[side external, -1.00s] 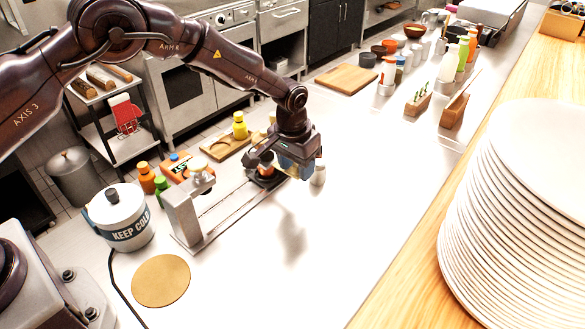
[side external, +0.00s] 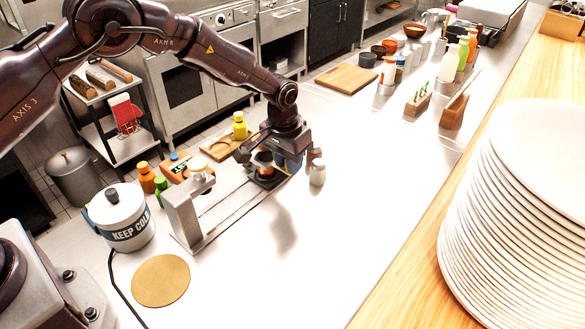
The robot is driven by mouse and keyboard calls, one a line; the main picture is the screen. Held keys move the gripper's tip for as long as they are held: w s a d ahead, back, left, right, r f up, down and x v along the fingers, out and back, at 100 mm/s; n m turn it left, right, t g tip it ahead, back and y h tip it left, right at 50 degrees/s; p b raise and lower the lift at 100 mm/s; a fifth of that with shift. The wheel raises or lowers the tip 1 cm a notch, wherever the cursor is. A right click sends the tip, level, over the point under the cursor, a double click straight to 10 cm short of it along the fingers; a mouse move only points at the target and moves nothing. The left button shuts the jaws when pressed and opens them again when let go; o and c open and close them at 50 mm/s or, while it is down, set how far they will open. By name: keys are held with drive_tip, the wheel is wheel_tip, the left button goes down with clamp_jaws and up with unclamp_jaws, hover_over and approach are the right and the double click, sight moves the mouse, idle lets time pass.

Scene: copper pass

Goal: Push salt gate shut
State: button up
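A metal fixture with an upright grey block (side external: 183,214) and two long rails (side external: 232,212) stands on the white counter. I cannot tell for sure which part is the salt gate. A dark carriage (side external: 264,183) sits at the far end of the rails, with a small orange-brown round piece (side external: 264,170) on it. The gap along the rails between carriage and block is clear. My gripper (side external: 267,165) is low over the carriage and partly hides it. I cannot tell whether it touches the carriage, and its fingertips are too small to read.
A white "KEEP COLD" pot (side external: 122,222), orange bottle (side external: 146,178) and green bottle (side external: 161,190) stand left of the fixture. A round tan mat (side external: 161,281) lies in front.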

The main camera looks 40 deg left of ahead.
drive_tip(key=shift+o, duration=1.2)
drive_tip(key=shift+r, duration=3)
drive_tip(key=s+a+r+t, duration=0.1)
drive_tip(key=s+a+r, duration=0.2)
drive_tip(key=s+r, duration=0.4)
drive_tip(key=s+a+r+t, duration=0.1)
drive_tip(key=s+r, duration=0.6)
drive_tip(key=s, duration=0.8)
drive_tip(key=s+a+r+t, duration=0.2)
drive_tip(key=s+a+r, duration=0.2)
drive_tip(key=s+r, duration=0.3)
drive_tip(key=s, duration=0.4)
drive_tip(key=shift+s+a+r, duration=0.15)
drive_tip(key=shift+a+r, duration=0.15)
